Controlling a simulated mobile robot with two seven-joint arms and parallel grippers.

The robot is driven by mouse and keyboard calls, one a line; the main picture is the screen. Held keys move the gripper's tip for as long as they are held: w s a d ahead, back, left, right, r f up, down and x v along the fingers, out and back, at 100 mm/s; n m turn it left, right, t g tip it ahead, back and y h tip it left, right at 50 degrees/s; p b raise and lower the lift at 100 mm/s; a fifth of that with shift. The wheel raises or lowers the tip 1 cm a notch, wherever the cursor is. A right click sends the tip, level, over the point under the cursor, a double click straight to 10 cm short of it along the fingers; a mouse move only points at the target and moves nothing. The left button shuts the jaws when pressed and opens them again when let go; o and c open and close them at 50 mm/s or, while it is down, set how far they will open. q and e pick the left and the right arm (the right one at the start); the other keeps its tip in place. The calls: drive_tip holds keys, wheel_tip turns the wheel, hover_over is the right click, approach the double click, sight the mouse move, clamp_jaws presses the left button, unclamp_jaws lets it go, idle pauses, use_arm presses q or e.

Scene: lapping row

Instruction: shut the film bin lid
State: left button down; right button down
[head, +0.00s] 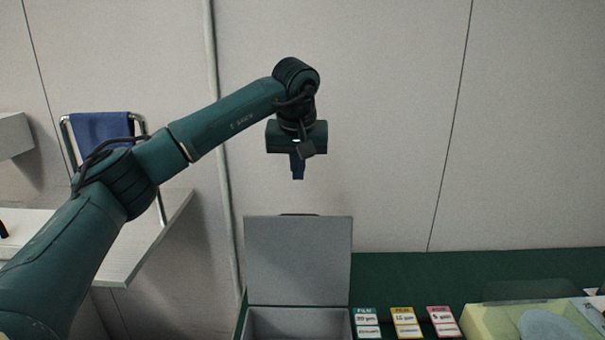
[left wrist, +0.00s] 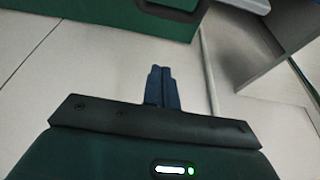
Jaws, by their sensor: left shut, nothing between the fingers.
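The film bin is a grey box (head: 298,312) on the green bench at the bottom of the head view. Its grey lid (head: 298,258) stands upright, open, at the back of the box. My left gripper (head: 298,172) is above the lid, pointing down, apart from it. Its dark blue fingers are shut with nothing between them; they also show together in the left wrist view (left wrist: 161,88). The lower front of the bin is cut off by the frame edge. My right gripper is in neither view.
Three film cards, blue (head: 367,322), yellow (head: 406,322) and pink (head: 443,321), lie right of the bin. A pale yellow tray (head: 484,322) holds a round disc (head: 548,326). A blue cloth (head: 100,130) hangs on a rack at left. The bench (head: 420,274) behind the cards is clear.

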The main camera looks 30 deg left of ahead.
use_arm(q)
wheel_tip(320, 180, down, 8)
drive_tip(key=s+p, duration=0.1)
drive_tip(key=shift+d+r, duration=0.25)
drive_tip(key=shift+d, duration=0.05)
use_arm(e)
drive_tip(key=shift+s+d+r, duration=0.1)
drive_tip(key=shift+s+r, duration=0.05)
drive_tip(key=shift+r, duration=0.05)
use_arm(q)
drive_tip(key=shift+s, duration=0.1)
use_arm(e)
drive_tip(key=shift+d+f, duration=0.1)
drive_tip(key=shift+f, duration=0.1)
